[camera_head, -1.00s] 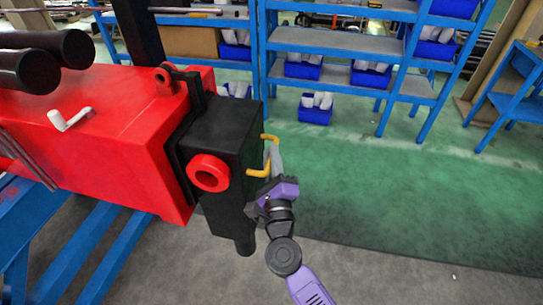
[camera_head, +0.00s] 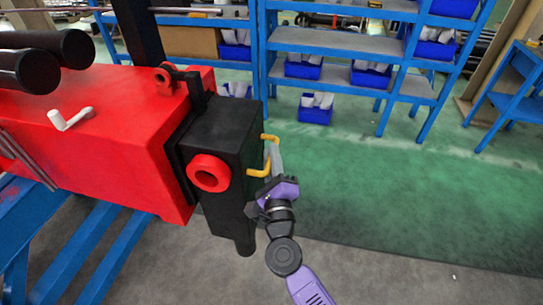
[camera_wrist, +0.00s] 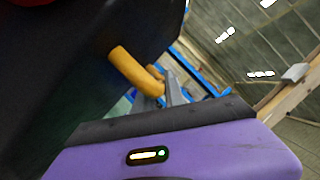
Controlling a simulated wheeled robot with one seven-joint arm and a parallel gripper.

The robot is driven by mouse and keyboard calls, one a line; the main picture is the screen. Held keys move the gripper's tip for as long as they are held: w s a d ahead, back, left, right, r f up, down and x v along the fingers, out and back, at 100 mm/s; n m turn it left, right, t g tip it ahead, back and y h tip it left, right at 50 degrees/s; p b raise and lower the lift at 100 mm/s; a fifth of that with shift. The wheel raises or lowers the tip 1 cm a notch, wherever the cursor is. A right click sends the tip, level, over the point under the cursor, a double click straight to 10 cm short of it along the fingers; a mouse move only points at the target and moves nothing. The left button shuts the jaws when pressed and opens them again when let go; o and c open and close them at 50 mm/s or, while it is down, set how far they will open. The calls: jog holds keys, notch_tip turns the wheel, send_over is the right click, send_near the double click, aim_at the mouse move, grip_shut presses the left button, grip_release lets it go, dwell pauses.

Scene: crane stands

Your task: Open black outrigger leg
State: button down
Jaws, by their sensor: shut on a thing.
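The black outrigger leg (camera_head: 228,135) is a box-shaped block at the right end of the red crane beam (camera_head: 115,135). A yellow handle (camera_head: 268,155) sticks out from its right face. My gripper (camera_head: 272,165) is at this handle, coming from the lower right, with its fingers shut on it. In the wrist view the yellow handle (camera_wrist: 135,72) runs from the black leg (camera_wrist: 70,80) down to my grey fingers (camera_wrist: 160,97). The exact contact is partly hidden behind the purple gripper body.
A red ring (camera_head: 209,173) is on the leg's front face. Blue shelves (camera_head: 340,42) with blue bins (camera_head: 315,113) stand behind. A blue stand (camera_head: 100,250) carries the beam. The green floor (camera_head: 380,185) to the right is clear.

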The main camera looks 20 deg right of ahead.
jog(key=s+d, duration=0.5)
jog(key=d, duration=0.1)
jog(key=shift+d+r, duration=0.15)
jog(key=shift+d, duration=0.2)
jog(key=shift+w, duration=0.1)
jog(key=c, duration=1.4)
grip_release()
jog(key=shift+a, duration=0.1)
